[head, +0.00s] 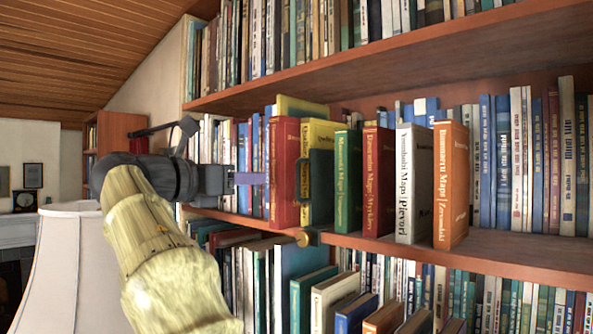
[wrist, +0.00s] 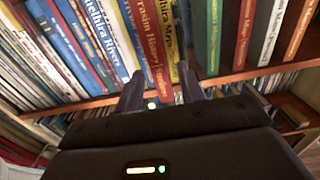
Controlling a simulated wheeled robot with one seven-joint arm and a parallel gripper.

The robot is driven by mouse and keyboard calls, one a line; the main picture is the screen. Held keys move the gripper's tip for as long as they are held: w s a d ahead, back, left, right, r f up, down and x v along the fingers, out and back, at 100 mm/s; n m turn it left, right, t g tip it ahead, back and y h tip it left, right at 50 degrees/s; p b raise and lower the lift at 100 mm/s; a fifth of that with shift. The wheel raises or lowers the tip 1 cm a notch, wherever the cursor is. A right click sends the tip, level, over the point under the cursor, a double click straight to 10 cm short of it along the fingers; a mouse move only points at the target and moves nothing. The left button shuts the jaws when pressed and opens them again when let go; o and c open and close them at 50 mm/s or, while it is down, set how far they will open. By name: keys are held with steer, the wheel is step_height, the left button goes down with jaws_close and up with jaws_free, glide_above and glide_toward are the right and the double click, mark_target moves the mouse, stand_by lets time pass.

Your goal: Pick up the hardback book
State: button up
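Several hardback books stand upright along the front of the middle shelf; I cannot tell which one the task means. They include a red book (head: 285,165), a yellow book (head: 322,130), a green book (head: 348,180), a darker red book (head: 377,180), a white book (head: 412,185) and an orange book (head: 450,185). My gripper (wrist: 160,78) is open at the shelf's front, its fingers apart on either side of the lower spine of the red book (wrist: 152,48). The right finger covers part of the yellow book (wrist: 162,25). Contact with the red book cannot be told.
The middle shelf board (head: 480,250) runs below the books, with the upper shelf (head: 400,65) above. Rows of thinner books fill the back and the lower shelf. A white lampshade (head: 70,265) stands at the left, near my arm.

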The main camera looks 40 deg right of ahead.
mark_target(276, 175)
steer(key=d+p, duration=0.1)
steer(key=d, duration=0.1)
steer(key=w+d, duration=0.1)
steer(key=d, duration=0.2)
steer(key=shift+w+r+p, duration=0.1)
steer(key=shift+w+p, duration=0.1)
steer(key=shift+p, duration=0.2)
steer(key=shift+s+d, duration=0.2)
steer(key=shift+d, duration=0.5)
steer(key=shift+d, duration=0.1)
steer(key=shift+s+d, duration=0.1)
steer(key=shift+d, duration=0.05)
steer(key=shift+d+r+p, duration=0.1)
steer(key=shift+d+p, duration=0.15)
steer(key=shift+p, duration=0.25)
steer(key=d+p, duration=0.1)
steer(key=d, duration=0.1)
steer(key=d+p, duration=0.1)
steer(key=d, duration=0.1)
steer(key=shift+w, duration=0.4)
steer(key=shift+w, duration=0.3)
